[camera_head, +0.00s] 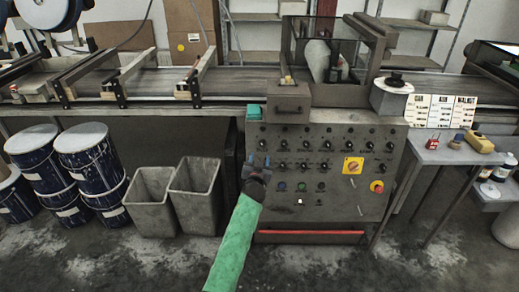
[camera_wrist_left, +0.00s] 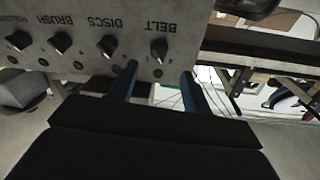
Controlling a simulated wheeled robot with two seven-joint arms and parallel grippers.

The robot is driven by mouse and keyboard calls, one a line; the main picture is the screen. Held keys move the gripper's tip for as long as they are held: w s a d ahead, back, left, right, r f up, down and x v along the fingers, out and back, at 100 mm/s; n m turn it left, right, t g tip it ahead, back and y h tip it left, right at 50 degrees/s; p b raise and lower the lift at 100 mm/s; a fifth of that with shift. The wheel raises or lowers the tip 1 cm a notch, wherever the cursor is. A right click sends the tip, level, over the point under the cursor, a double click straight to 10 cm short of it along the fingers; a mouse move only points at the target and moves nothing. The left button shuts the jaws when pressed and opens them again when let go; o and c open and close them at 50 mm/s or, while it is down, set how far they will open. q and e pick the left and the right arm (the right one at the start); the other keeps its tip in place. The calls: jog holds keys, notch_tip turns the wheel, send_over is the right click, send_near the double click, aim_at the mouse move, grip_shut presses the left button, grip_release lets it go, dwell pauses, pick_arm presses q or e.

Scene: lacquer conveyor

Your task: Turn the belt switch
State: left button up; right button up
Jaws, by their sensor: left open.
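The belt switch (camera_wrist_left: 159,49) is a black knob with a pale pointer mark, on the grey panel under the word BELT's upside-down lettering in the left wrist view. My left gripper (camera_wrist_left: 158,72) is open, its two dark blue fingers spread to either side of the knob's line. The knob shows in the gap just beyond the tips; I cannot tell whether they touch it. In the head view my left gripper (camera_head: 258,161) is at the left side of the control panel (camera_head: 340,215), where it covers part of the knob rows. My right gripper is out of view.
Similar knobs, DISCS (camera_wrist_left: 108,46) and BRUSH (camera_wrist_left: 60,43), sit close beside the belt switch. A red button (camera_head: 377,186) and a yellow-plated switch (camera_head: 353,166) are further right. Grey bins (camera_head: 197,195) and blue drums (camera_head: 92,165) stand left; a side table (camera_head: 445,153) stands right.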

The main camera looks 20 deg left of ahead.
aim_at(262, 146)
pick_arm(q)
jog(key=shift+w+a+p, duration=0.2)
jog(key=shift+w+a, duration=0.05)
jog(key=shift+w, duration=1)
jog(key=shift+w+a+p, duration=0.2)
jog(key=shift+w, duration=1.1)
jog(key=shift+w+a+p, duration=0.2)
jog(key=shift+w+a, duration=0.05)
jog(key=shift+w, duration=1)
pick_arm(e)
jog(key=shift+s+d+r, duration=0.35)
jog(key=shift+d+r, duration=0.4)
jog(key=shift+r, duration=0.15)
pick_arm(q)
jog(key=c, duration=1)
